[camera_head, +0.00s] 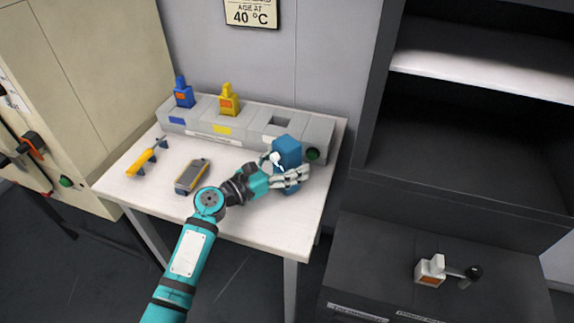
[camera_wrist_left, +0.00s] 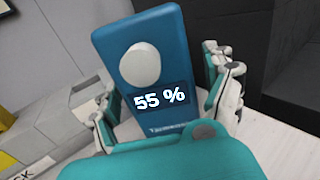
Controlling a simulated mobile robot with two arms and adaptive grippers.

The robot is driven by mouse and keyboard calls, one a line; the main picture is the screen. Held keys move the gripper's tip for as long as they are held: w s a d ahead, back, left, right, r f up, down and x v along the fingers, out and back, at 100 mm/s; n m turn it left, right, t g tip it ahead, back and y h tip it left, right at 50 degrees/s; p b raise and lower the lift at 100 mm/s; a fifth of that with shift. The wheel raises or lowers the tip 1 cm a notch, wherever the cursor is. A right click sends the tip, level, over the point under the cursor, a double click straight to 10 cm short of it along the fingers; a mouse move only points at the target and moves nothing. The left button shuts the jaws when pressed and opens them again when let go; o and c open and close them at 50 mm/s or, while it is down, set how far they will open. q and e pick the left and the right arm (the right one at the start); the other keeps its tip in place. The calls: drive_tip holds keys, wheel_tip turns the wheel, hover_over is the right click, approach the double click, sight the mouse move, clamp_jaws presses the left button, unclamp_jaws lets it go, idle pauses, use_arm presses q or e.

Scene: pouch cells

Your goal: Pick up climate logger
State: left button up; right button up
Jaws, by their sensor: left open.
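The climate logger (camera_head: 287,152) is a blue upright box on the white table, in front of the grey station's right end. In the left wrist view the logger (camera_wrist_left: 150,45) fills the middle, with a round white knob and a dark display reading "55 %". It leans slightly in that view. My left gripper (camera_head: 289,179) is open, with its fingers around the logger's lower part. In the wrist view the gripper (camera_wrist_left: 166,95) has one finger on each side of the logger; firm contact cannot be told.
The grey station (camera_head: 262,107) holds a blue block (camera_head: 183,94) and a yellow block (camera_head: 228,101); its right slot is empty. A grey-yellow device (camera_head: 192,177) and a yellow tool (camera_head: 142,161) lie on the table (camera_head: 165,206). A dark cabinet (camera_head: 450,150) stands at right, with a white-orange block (camera_head: 430,270) on its lower top.

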use_arm(q)
drive_tip(key=c, duration=1.3)
drive_tip(key=shift+c, duration=0.2)
drive_tip(key=shift+r, duration=0.1)
